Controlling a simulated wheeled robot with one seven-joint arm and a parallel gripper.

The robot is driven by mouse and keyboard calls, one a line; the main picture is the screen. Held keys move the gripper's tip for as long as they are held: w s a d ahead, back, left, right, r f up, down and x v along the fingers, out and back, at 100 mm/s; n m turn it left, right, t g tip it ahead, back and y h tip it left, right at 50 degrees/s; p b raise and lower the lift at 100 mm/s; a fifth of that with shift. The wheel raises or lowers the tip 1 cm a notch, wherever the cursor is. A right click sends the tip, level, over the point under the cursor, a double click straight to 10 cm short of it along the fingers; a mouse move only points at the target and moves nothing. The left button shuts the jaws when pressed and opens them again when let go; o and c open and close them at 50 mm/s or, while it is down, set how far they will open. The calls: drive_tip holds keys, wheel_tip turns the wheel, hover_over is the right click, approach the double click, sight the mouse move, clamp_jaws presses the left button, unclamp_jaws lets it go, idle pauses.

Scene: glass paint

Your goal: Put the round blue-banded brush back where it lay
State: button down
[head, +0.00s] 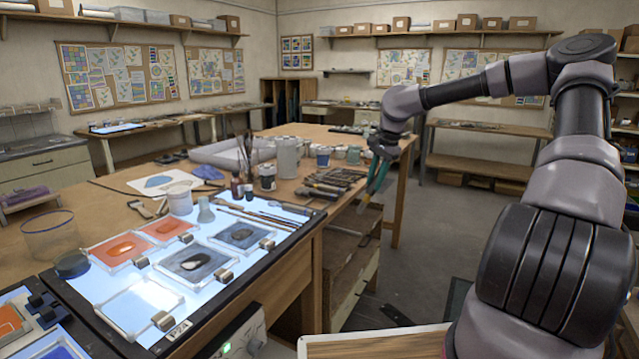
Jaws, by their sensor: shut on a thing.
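My gripper (372,188) hangs at the right edge of the long wooden table, pointing down, with its greenish fingers shut on a thin thing. The thing looks like a brush (363,204); its pale lower end shows below the fingers. It is too small here to make out a blue band. Several long thin brushes (262,217) lie along the right back part of the lit panel (215,222), left of my gripper. A row of dark-handled tools (335,180) lies on the table just left of my gripper.
Glass panes with orange and dark paint (190,263) lie on the lit panel. Bottles and jars (288,158) and a cup of upright brushes (245,160) stand behind it. A clear beaker (50,236) stands at left. Open floor lies right of the table.

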sight(366, 194)
drive_tip(key=m+y, duration=0.1)
drive_tip(key=a+f+m+y, duration=0.1)
drive_tip(key=m, duration=0.1)
drive_tip(key=shift+f+g, duration=0.1)
drive_tip(key=shift+g, duration=0.3)
drive_tip(key=m+y, duration=0.1)
drive_tip(key=m, duration=0.1)
drive_tip(key=a+f+m+y, duration=0.1)
drive_tip(key=m+y, duration=0.1)
drive_tip(key=shift+w+a+m+t, duration=0.2)
drive_tip(key=shift+m+t, duration=0.1)
drive_tip(key=shift+t, duration=0.1)
drive_tip(key=m+t, duration=0.1)
drive_tip(key=a+m+t+y, duration=0.1)
drive_tip(key=f+m+y, duration=0.1)
drive_tip(key=shift+a+m+t, duration=0.25)
drive_tip(key=shift+m+t, duration=0.15)
drive_tip(key=shift+w+a+f+m+t+y, duration=0.2)
drive_tip(key=shift+a+m+t+y, duration=0.15)
drive_tip(key=shift+m+t, duration=0.35)
drive_tip(key=shift+w+a+f+m+t+y, duration=0.1)
drive_tip(key=shift+a+f+m+t+y, duration=0.2)
drive_tip(key=shift+m+t, duration=0.35)
drive_tip(key=shift+m+t, duration=0.25)
drive_tip(key=shift+t, duration=0.1)
